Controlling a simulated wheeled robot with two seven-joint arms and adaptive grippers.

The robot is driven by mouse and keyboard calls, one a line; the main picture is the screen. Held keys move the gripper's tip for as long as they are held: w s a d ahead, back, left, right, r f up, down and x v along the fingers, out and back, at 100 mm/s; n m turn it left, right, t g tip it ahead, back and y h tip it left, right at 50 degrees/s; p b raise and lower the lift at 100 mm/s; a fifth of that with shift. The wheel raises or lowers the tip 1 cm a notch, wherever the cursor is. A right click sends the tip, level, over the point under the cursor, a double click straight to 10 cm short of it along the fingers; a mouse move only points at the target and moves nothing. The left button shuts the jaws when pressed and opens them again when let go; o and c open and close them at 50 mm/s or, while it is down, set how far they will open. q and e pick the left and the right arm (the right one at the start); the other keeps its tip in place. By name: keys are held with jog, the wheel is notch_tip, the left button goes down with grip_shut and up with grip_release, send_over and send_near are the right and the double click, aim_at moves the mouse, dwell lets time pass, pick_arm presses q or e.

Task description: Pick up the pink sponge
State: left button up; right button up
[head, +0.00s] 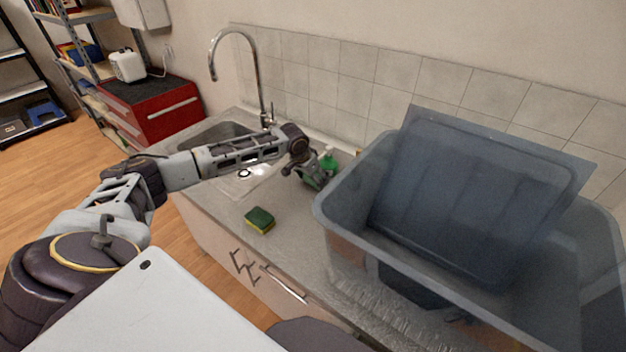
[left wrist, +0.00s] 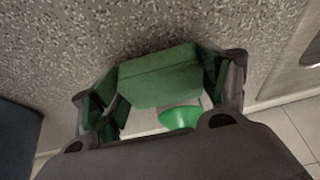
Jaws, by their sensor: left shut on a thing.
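My left gripper (head: 310,180) is over the counter between the sink and the grey tub, pointing down. In the left wrist view its fingers (left wrist: 165,88) are shut on a green block (left wrist: 160,75), which looks like the green side of a sponge. Its other side is hidden, and I see no pink on it. A second sponge, green on top and yellow below (head: 259,220), lies on the counter, nearer to me than the gripper and apart from it. My right gripper is not in view.
A large grey tub (head: 330,222) with a dark panel (head: 475,190) leaning in it fills the counter's right. A green and white bottle (left wrist: 180,115) is close beyond the held block. The sink (head: 215,137) and tall faucet (head: 262,75) are left. Counter around the yellow-green sponge is clear.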

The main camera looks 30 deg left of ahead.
pick_arm(q)
jog(key=shift+r, duration=0.45)
jog(key=shift+a+r+b, duration=0.3)
jog(key=shift+r, duration=0.55)
jog(key=s+a, duration=0.2)
jog(key=a, duration=0.3)
jog(key=s+a+b, duration=0.1)
jog(key=s+a, duration=0.1)
jog(key=a, duration=0.3)
jog(key=s+a+b, duration=0.1)
jog(key=s+a, duration=0.2)
jog(key=a, duration=0.3)
jog(key=shift+s, duration=0.1)
jog(key=shift+c, duration=0.2)
jog(key=shift+c, duration=1)
